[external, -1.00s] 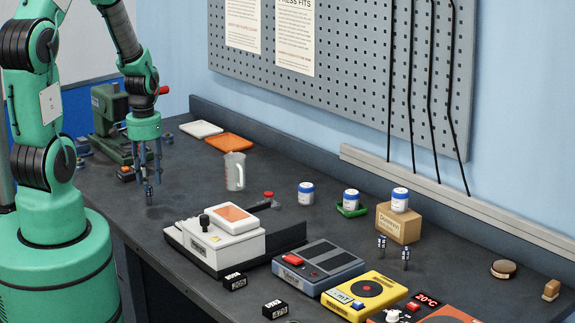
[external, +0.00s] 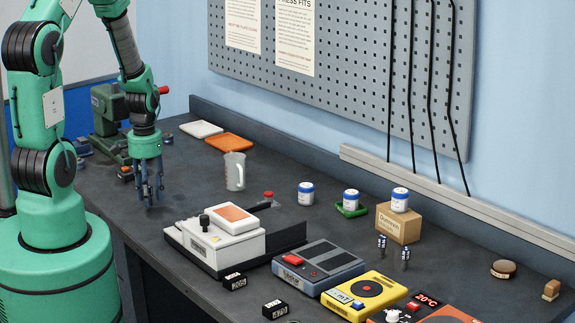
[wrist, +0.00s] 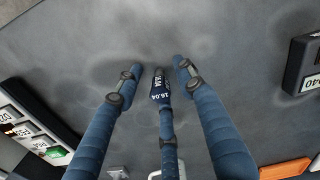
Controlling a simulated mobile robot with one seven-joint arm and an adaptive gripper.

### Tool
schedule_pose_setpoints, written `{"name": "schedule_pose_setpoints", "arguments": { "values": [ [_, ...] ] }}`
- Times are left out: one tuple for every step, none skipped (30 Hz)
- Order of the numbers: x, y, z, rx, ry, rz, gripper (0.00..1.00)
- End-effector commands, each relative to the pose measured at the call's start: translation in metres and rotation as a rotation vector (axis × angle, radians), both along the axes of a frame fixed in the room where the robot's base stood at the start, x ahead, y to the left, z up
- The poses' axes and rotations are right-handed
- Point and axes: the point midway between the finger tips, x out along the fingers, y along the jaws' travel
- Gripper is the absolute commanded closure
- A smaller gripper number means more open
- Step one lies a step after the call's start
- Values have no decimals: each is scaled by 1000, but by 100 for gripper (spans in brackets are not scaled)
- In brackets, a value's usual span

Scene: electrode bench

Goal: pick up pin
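A dark blue pin (wrist: 160,88) with white number markings stands among my fingers in the wrist view. My gripper (wrist: 156,72) has blue jointed fingers, one on the left and one on the right of the pin, with visible gaps to it. A third finger (wrist: 168,140) lies behind the pin in line with it; whether it touches cannot be told. In the external view, my gripper (external: 151,198) is low over the bench's left part and its fingers mostly hide the pin.
A green hand press (external: 115,125) stands behind my gripper. A white tray (external: 201,129), an orange tray (external: 229,142) and a measuring jug (external: 235,171) lie toward the wall. A white-and-black device (external: 220,240) is to the right. The bench close around the pin is clear.

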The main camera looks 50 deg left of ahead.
Motion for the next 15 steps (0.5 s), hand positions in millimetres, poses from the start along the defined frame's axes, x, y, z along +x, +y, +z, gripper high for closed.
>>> {"name": "schedule_pose_setpoints", "arguments": {
  "values": [
    [0,0,0,0,0,0,62],
    [0,0,0,0,0,0,62],
    [0,0,0,0,0,0,62],
    [0,0,0,0,0,0,62],
    [0,0,0,0,0,0,62],
    [0,0,0,0,0,0,66],
    [0,0,0,0,0,0,72],
    [0,0,0,0,0,0,78],
    [0,0,0,0,0,0,85],
    [0,0,0,0,0,0,91],
    [0,0,0,0,0,0,97],
    [0,0,0,0,0,0,100],
    [0,0,0,0,0,0,100],
    [0,0,0,0,0,0,100],
    [0,0,0,0,0,0,100]
  ]
}}
